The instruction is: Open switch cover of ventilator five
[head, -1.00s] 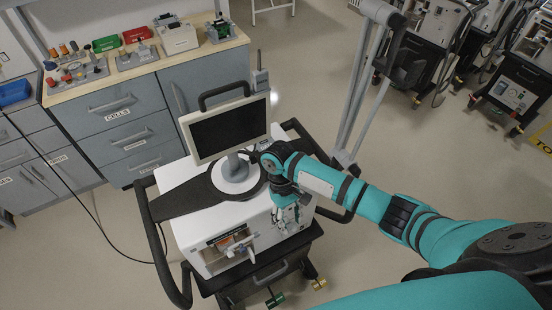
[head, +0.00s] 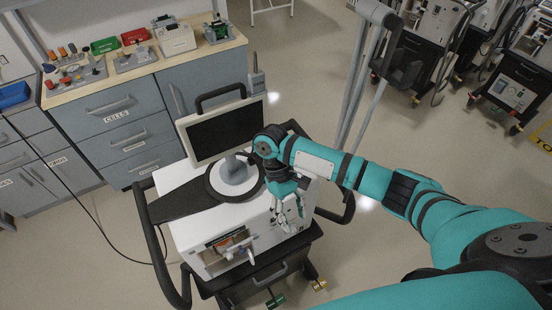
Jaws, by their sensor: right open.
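A white ventilator (head: 194,228) on a dark wheeled cart stands in front of me, with a dark screen (head: 224,130) on top. I cannot read a number on it. My right gripper (head: 291,217) points down at the right part of its front face, open with nothing between its fingers. I cannot tell whether it touches the housing. The switch cover is not clearly seen; the gripper and wrist hide part of that face. My left gripper is not in view.
A black rail (head: 161,251) curves around the ventilator's left side. Grey drawers (head: 122,122) with a wooden worktop holding trays and small parts stand behind left. More ventilators (head: 515,88) stand at the far right.

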